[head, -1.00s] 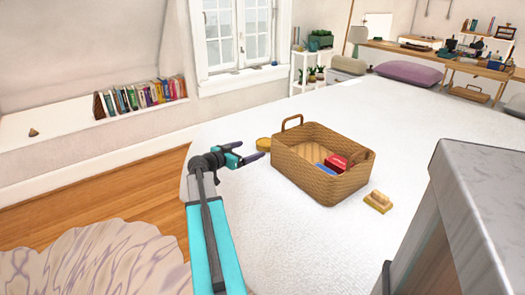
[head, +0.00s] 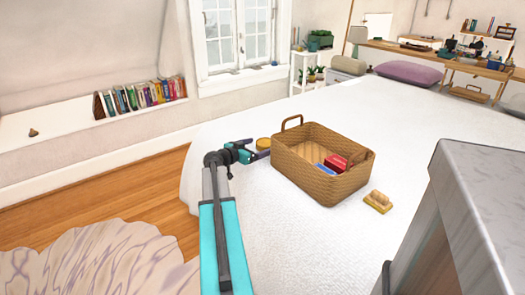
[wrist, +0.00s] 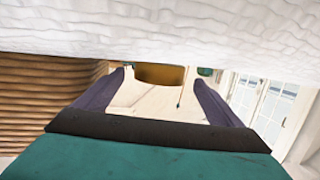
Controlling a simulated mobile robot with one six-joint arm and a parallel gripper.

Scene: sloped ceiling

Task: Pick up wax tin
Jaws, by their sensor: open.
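The wax tin, a round golden-yellow tin (head: 263,142), sits on the white bed beside the left end of the wicker basket. It also shows in the wrist view as a golden curved side (wrist: 160,74), ahead of and between the finger ends. My gripper (head: 261,154) is low over the bed, just in front of the tin in the head view. Its two dark fingers are apart with nothing held between them, and they also show in the wrist view (wrist: 160,88). I cannot tell whether the tin is within the finger ends or just beyond them.
The wicker basket (head: 308,180) stands close to the right of my gripper, holding a red box (head: 335,162) and a blue item (head: 324,169). A yellow-tan block-like item (head: 378,201) lies right of the basket. The bed (head: 265,235) is bare in front.

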